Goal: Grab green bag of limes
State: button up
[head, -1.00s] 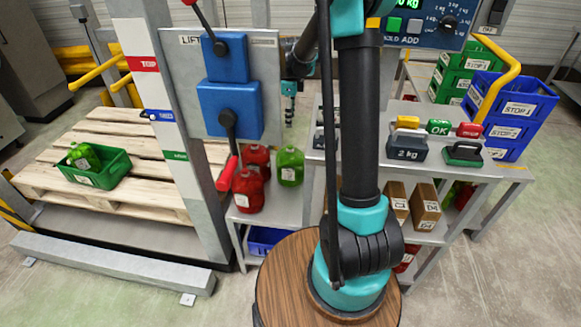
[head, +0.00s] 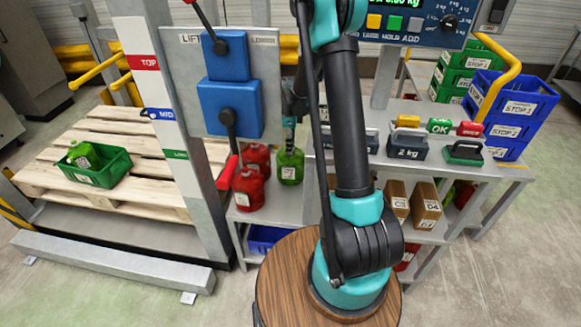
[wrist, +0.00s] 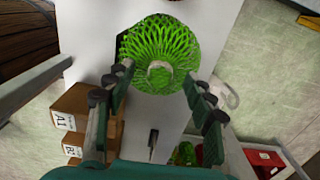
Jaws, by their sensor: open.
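A green net bag of limes (head: 290,168) stands on the grey shelf beside the lift post, right of the red bags. Another green bag (head: 84,156) sits in a green crate on the pallet. My gripper (head: 289,146) is just above the shelf bag in the head view, partly hidden by my arm. In the wrist view my gripper (wrist: 157,76) is open, with its two fingers pointing at the green bag (wrist: 160,50). The bag's top knot shows between the fingertips; I cannot tell whether they touch it.
Red bags (head: 249,190) stand just left of the green bag. The lift panel (head: 226,85) with a red-handled lever is close by on the left. A bench with weights (head: 407,146) is on the right. Cardboard boxes (wrist: 80,110) show in the wrist view.

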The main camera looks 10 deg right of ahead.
jog(key=shift+f, duration=0.3)
jog(key=shift+c, duration=0.5)
grip_shut()
